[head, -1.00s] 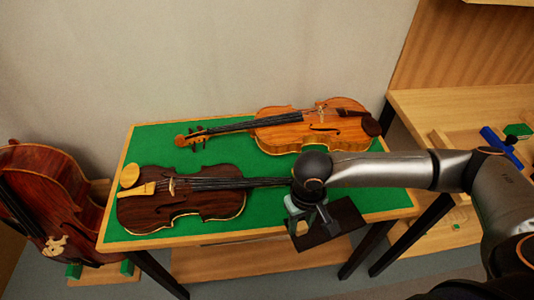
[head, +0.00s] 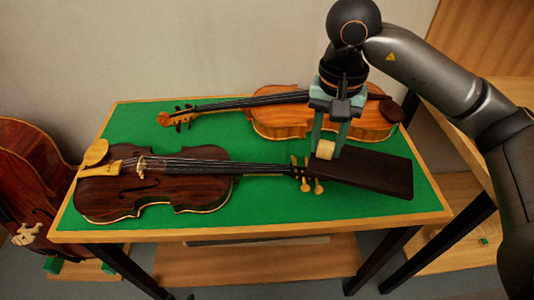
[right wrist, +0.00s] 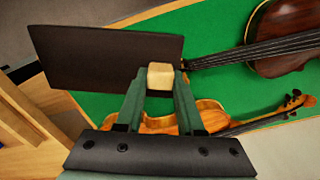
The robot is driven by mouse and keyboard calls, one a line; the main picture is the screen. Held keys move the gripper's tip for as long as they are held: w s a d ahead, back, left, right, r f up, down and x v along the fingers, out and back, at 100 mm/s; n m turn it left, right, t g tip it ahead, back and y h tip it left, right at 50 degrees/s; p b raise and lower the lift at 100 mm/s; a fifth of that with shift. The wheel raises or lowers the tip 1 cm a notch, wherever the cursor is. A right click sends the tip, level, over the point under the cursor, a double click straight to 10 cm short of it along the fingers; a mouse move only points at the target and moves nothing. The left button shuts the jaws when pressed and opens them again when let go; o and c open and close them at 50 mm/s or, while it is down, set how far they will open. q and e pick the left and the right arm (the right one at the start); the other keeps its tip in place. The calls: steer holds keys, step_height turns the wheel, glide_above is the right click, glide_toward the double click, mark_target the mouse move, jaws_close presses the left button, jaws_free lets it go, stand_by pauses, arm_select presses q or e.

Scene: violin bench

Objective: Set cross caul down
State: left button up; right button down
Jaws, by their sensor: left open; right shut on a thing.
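The cross caul is a dark brown flat board (head: 375,174) with a pale wooden block (head: 325,150) as its grip. My right gripper (head: 328,142) comes from above and is shut on the pale block. The board is over the right part of the green mat, level or nearly so; I cannot tell whether it touches the mat. In the right wrist view the board (right wrist: 100,60) lies beyond the fingertips, with the pale block (right wrist: 160,76) between them. My left gripper is not in view.
A dark violin (head: 155,190) lies on the green mat (head: 260,215), its pegs (head: 312,187) close to the caul's left end. A lighter orange violin (head: 285,122) lies behind, partly hidden by my gripper. A cello (head: 30,180) stands at left. Bare mat shows in front of the board.

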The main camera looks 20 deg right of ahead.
steer(key=shift+w+d+r, duration=0.1)
steer(key=shift+d, duration=0.05)
steer(key=w+d+f, duration=0.2)
steer(key=d, duration=0.1)
steer(key=w+d+f, duration=0.2)
steer(key=d+f, duration=0.1)
steer(key=w+d+f, duration=0.2)
steer(key=d+f, duration=0.1)
steer(key=d, duration=0.1)
steer(key=shift+w+d+f, duration=0.1)
steer(key=shift+w+f, duration=0.05)
steer(key=shift+w, duration=0.25)
steer(key=shift+w+d+f, duration=0.35)
steer(key=shift+d+f, duration=0.1)
steer(key=shift+f, duration=0.25)
steer(key=shift+d+f, duration=0.15)
steer(key=shift+f, duration=1.5)
steer(key=shift+f, duration=0.15)
steer(key=c, duration=0.5)
jaws_free()
